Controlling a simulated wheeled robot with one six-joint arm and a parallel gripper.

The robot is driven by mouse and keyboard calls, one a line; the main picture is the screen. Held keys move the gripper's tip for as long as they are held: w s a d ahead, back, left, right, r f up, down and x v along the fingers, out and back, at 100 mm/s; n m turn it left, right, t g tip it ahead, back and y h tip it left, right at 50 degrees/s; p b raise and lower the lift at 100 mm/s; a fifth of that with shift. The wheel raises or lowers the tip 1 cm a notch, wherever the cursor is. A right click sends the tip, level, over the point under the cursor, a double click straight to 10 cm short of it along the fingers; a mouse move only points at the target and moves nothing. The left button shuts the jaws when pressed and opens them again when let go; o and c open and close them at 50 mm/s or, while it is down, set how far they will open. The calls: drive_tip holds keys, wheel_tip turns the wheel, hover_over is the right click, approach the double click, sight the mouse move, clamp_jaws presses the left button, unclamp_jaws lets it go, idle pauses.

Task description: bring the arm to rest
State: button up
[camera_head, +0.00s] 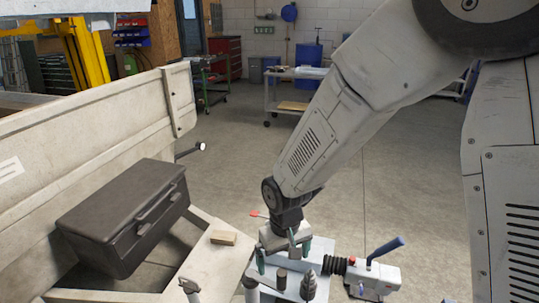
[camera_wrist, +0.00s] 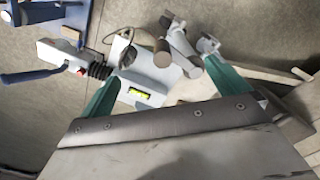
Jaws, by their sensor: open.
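My gripper (camera_head: 285,262) points down over a small light-grey platform at the bottom of the head view. Its two teal fingers stand apart, with nothing seen held between them. In the wrist view the open gripper (camera_wrist: 160,66) has a finger on each side, above the platform (camera_wrist: 150,82). A short brown-grey cylinder (camera_wrist: 162,54) shows between the fingers; it also stands below the gripper in the head view (camera_head: 281,280). My arm reaches down from the upper right of the head view.
A trailer coupling (camera_head: 375,278) with black bellows and blue handle lies right of the gripper. A dark toolbox (camera_head: 125,215) and wooden block (camera_head: 223,238) sit left on the trailer frame. A pale side panel (camera_head: 90,140) rises at left.

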drive_tip(key=s+d+r+m, duration=0.2)
drive_tip(key=s+d+r, duration=0.7)
drive_tip(key=r, duration=0.3)
drive_tip(key=s+d+r+m+t, duration=0.1)
drive_tip(key=s+d+r+m, duration=0.1)
drive_tip(key=s+d+r, duration=0.8)
drive_tip(key=shift+d+r+t, duration=0.3)
drive_tip(key=shift+d+r, duration=0.6)
idle(0.4)
